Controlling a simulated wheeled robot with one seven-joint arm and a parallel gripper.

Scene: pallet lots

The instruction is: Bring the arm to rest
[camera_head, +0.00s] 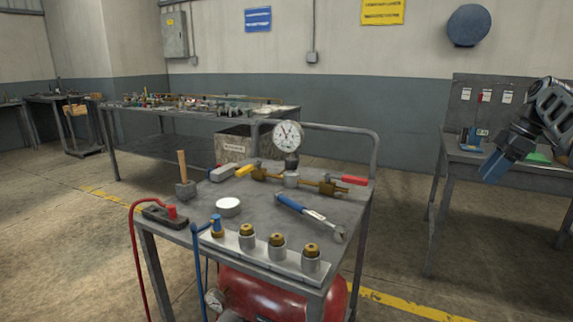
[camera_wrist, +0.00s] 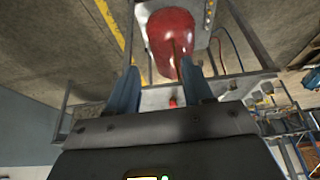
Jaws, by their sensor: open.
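My arm reaches in from the right edge of the head view. My gripper (camera_head: 493,168) hangs in the air to the right of the cart, its blue fingers pointing down and left. In the wrist view my gripper (camera_wrist: 160,72) shows two blue fingers apart with nothing held between them. Beyond the fingers the wrist view shows the red tank (camera_wrist: 172,32) and part of the cart, at a distance.
The metal cart (camera_head: 262,188) carries a gauge (camera_head: 288,137), a wrench (camera_head: 310,213), a mallet (camera_head: 183,172) and several fittings. A right-hand bench (camera_head: 535,170) stands close behind my gripper in the picture. A long table (camera_head: 170,112) stands behind. Open floor lies between cart and bench.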

